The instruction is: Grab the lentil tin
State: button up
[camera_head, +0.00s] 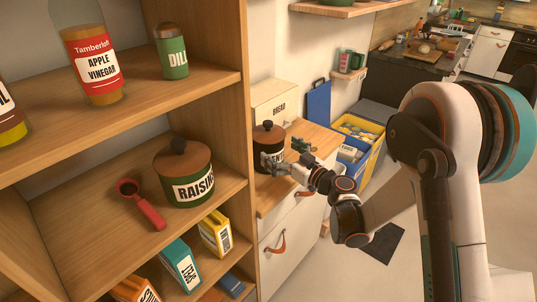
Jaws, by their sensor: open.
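A dark round tin (269,134) with a wooden lid and dark knob stands upright on the wooden top of a white drawer cabinet. Its pale label is mostly hidden by my gripper, so I cannot read whether it says lentil. My gripper (273,163) is open at the front right of this tin, its fingers overlapping the tin's lower part in the picture. I cannot tell whether they touch it. A green tin labelled RAISINS (184,172) stands on the shelf at the left.
The shelf unit's upright (236,120) rises close on the left. A yellow and blue crate (358,133) stands beyond the cabinet. Open floor lies at the right.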

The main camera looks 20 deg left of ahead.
jog(key=shift+r+b+x, duration=0.2)
jog(key=shift+b+x, duration=0.85)
jog(key=shift+x, duration=1.95)
jog(key=shift+w+d, duration=0.15)
jog(key=c, duration=1.8)
